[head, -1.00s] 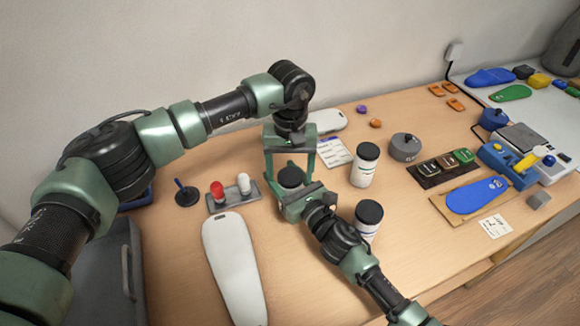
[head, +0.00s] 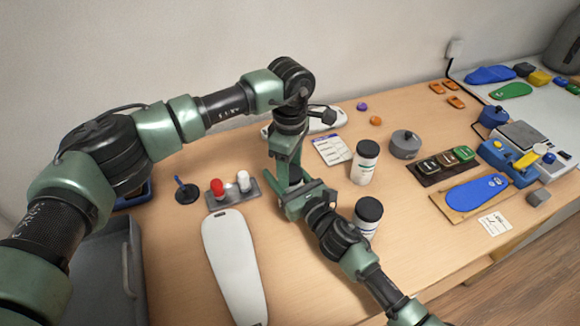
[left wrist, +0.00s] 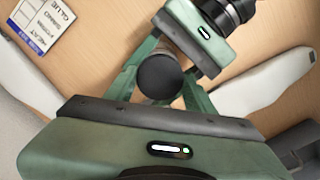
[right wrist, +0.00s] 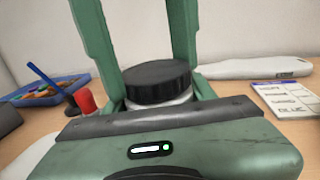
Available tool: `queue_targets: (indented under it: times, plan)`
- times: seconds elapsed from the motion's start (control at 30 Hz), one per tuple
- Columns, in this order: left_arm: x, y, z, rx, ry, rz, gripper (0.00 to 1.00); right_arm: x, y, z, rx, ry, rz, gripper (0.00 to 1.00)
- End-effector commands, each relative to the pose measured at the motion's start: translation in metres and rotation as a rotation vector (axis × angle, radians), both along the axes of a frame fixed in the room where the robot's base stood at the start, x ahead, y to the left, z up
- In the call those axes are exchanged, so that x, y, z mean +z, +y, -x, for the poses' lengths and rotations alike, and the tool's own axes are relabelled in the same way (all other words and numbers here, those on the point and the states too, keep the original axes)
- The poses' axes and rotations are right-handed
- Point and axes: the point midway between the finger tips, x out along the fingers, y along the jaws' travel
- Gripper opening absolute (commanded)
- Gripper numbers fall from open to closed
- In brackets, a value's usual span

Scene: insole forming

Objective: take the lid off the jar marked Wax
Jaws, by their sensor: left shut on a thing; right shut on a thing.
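A jar with a dark lid (head: 295,173) stands on the table, mostly hidden by my grippers in the head view. In the right wrist view the black lid (right wrist: 157,80) sits on a narrow visible band of the white jar body (right wrist: 170,104). My left gripper (head: 288,180) points down from above, shut with its fingers on either side of the lid. The round lid top (left wrist: 160,74) shows between its fingers in the left wrist view. My right gripper (head: 300,196) is shut around the jar body from the front. The jar's label is hidden.
Two more white jars with black lids (head: 365,163) (head: 367,216) stand close on the right. A stand with red and white knobs (head: 232,190) and a pale insole shape (head: 234,265) are left. A printed card (head: 332,151) lies behind. Bare table lies at the front right.

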Motion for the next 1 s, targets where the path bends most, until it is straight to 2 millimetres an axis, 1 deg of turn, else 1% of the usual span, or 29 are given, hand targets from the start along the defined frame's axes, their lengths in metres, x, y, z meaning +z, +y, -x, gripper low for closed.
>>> queue_targets:
  times: [0.03,0.1,0.2,0.33,0.57,0.6,0.67,0.9,1.0]
  plan:
    - [0.0003,0.0003,0.0002,0.081,0.001,0.0,0.05,-0.0003,-0.001,-0.0007,-0.003,0.001,0.001,0.0]
    - [0.0004,0.0003,0.0003,0.186,0.001,0.0,0.05,-0.0003,-0.0011,-0.0007,-0.003,0.001,0.001,0.0]
    - [0.0003,0.0002,0.0005,0.288,0.001,0.0,0.05,-0.0003,-0.0012,-0.0008,-0.003,0.001,0.001,0.0]
    - [0.0003,0.0002,0.0006,0.337,0.001,0.0,0.05,-0.0004,-0.0012,-0.0007,-0.003,0.001,0.001,0.0]
    - [0.0003,0.0,0.0007,0.337,0.002,-0.001,0.05,-0.0004,-0.0013,-0.0007,-0.003,0.001,0.001,0.0]
    - [0.0003,0.0,0.0007,0.336,0.002,-0.001,0.59,-0.0004,-0.0014,-0.0008,-0.003,0.001,0.001,0.0]
    - [0.0002,0.0,0.0007,0.336,0.002,-0.001,0.76,-0.0004,-0.0013,-0.0007,-0.003,0.001,0.001,0.0]
    - [0.0005,-0.0008,0.0016,0.333,0.003,0.0,0.76,-0.0004,-0.0015,-0.001,-0.004,0.002,0.001,0.0]
    - [0.0054,-0.0012,0.0015,0.332,0.003,0.001,0.76,-0.0004,-0.0015,-0.0011,-0.004,0.002,0.001,0.0]
